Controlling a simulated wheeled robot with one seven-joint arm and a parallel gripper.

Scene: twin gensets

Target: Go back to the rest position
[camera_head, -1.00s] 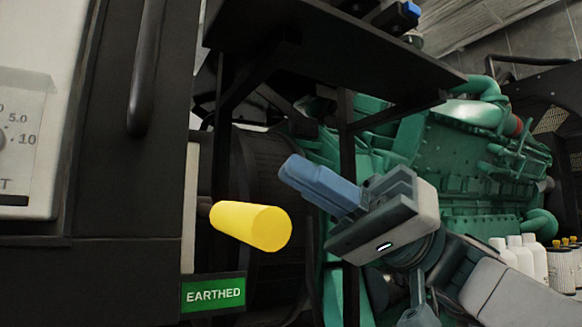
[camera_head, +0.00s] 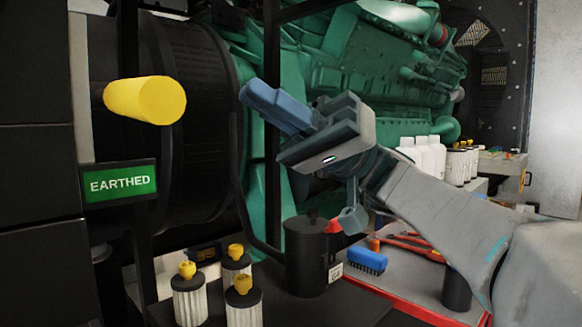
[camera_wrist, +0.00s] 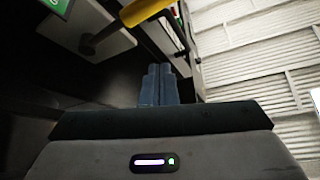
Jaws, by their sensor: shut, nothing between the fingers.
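My gripper (camera_head: 246,92) is in the middle of the head view, its blue fingers together and empty, pointing up and left. It is to the right of a yellow cylindrical handle (camera_head: 145,100), with a clear gap between them. Below the handle is a green sign (camera_head: 123,184) reading "EARTHED". In the wrist view my gripper (camera_wrist: 159,68) shows its two fingers side by side with nothing between them. The yellow handle (camera_wrist: 145,10) is at the top of that view on its shaft, ahead of the fingertips and apart from them.
A green engine (camera_head: 345,70) stands behind my arm. Below are white filters with yellow caps (camera_head: 188,300), a black canister (camera_head: 306,258), a blue brush (camera_head: 366,260) and a red-edged tray (camera_head: 420,312). White bottles (camera_head: 425,155) stand at right. A dark frame post (camera_head: 271,120) rises behind the gripper.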

